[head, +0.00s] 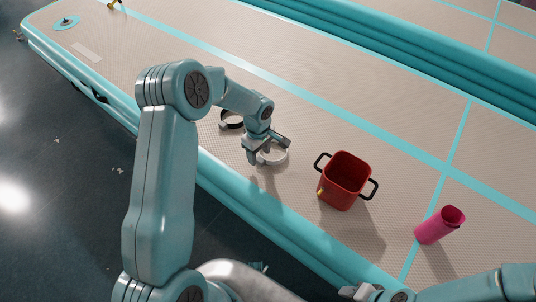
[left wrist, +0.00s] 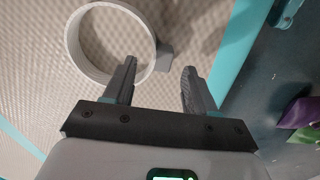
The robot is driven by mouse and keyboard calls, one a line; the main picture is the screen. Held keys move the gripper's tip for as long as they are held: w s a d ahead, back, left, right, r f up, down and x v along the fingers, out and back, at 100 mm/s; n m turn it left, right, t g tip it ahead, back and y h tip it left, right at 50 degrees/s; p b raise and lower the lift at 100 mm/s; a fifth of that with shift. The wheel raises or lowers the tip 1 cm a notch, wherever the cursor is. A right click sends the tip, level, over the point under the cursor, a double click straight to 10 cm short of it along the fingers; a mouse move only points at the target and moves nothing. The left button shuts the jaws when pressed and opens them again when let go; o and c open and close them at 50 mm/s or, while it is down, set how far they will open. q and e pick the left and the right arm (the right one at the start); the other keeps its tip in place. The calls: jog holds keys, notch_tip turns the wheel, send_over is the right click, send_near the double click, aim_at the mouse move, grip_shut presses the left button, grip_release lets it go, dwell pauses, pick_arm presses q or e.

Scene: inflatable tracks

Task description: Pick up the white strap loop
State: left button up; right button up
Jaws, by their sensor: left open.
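The white strap loop (head: 275,158) lies on the beige textured top of the inflatable track, partly hidden by my left gripper (head: 266,153) in the head view. In the left wrist view the loop (left wrist: 73,50) is a ring with a small grey block at its lower right side. My left gripper, also in the left wrist view (left wrist: 160,66), is open. Its left finger overlaps the ring's lower right edge in the picture, and the right finger is apart from it. Nothing is held. My right gripper (head: 362,292) shows partly at the bottom edge; its jaws are unclear.
A black loop (head: 231,126) lies left of the white one. The track's teal side tube (head: 255,213) borders the dark floor.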

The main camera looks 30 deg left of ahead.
pick_arm(q)
jog(key=shift+f, duration=0.75)
grip_shut()
jog(key=shift+r, duration=0.1)
